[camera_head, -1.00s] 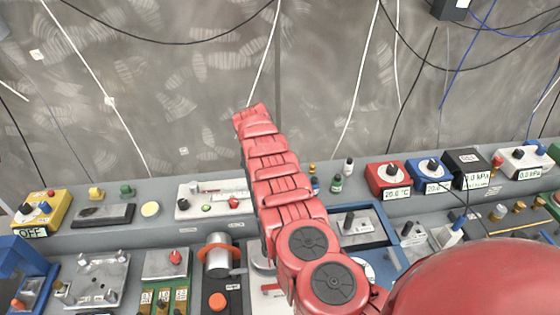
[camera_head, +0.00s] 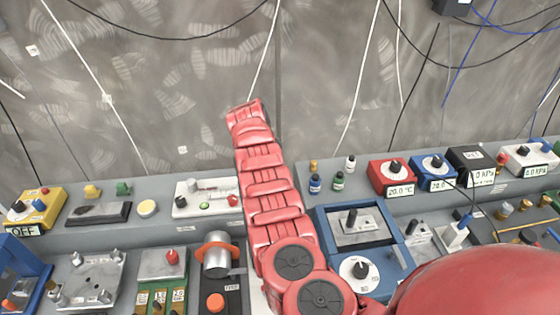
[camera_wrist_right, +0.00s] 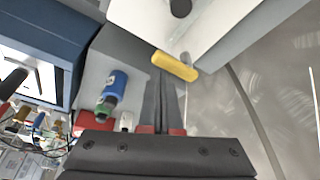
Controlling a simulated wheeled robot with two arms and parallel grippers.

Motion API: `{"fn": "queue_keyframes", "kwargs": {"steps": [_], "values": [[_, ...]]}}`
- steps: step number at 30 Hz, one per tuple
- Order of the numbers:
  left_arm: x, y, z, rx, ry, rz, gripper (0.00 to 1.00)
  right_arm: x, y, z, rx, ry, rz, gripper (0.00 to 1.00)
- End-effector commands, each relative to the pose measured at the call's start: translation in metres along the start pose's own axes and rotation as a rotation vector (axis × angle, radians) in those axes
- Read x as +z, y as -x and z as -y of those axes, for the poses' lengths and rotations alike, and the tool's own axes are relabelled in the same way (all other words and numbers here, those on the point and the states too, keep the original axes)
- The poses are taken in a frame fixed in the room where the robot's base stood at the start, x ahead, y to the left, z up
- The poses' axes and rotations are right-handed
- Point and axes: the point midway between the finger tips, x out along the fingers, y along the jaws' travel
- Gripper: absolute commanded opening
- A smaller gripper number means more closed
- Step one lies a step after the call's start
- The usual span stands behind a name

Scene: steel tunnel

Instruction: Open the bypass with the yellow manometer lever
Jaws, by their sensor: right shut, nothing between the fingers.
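The yellow lever (camera_wrist_right: 175,66) shows in the right wrist view as a short yellow bar beside a white box (camera_wrist_right: 225,25) with a dark round knob. My right gripper (camera_wrist_right: 165,88) is shut and empty. Its fingertips point at the lever and appear just short of it; I cannot tell whether they touch. In the head view my red right arm crosses the middle and hides the lever and the right gripper. My left gripper is not in view.
A blue bottle (camera_wrist_right: 115,85) stands left of the fingers in the wrist view. A green bottle (camera_head: 338,180) and a blue-framed panel (camera_head: 390,232) are right of my arm in the head view. Other instruments crowd both shelves. A grey wall (camera_head: 180,90) rises behind.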

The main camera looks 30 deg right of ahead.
Motion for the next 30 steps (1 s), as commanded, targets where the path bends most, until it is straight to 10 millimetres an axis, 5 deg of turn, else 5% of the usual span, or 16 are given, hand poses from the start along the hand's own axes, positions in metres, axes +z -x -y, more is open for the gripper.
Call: {"fn": "queue_keyframes", "kwargs": {"steps": [16,24,30], "values": [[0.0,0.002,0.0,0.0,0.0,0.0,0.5,0.001,-0.001,0.0,-0.001,0.003,0.003,0.0],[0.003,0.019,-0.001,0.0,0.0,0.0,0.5,-0.032,-0.016,-0.013,-0.002,-0.001,0.001,0.0],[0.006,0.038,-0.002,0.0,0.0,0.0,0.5,-0.033,0.036,-0.004,-0.007,0.001,0.002,0.0]]}}
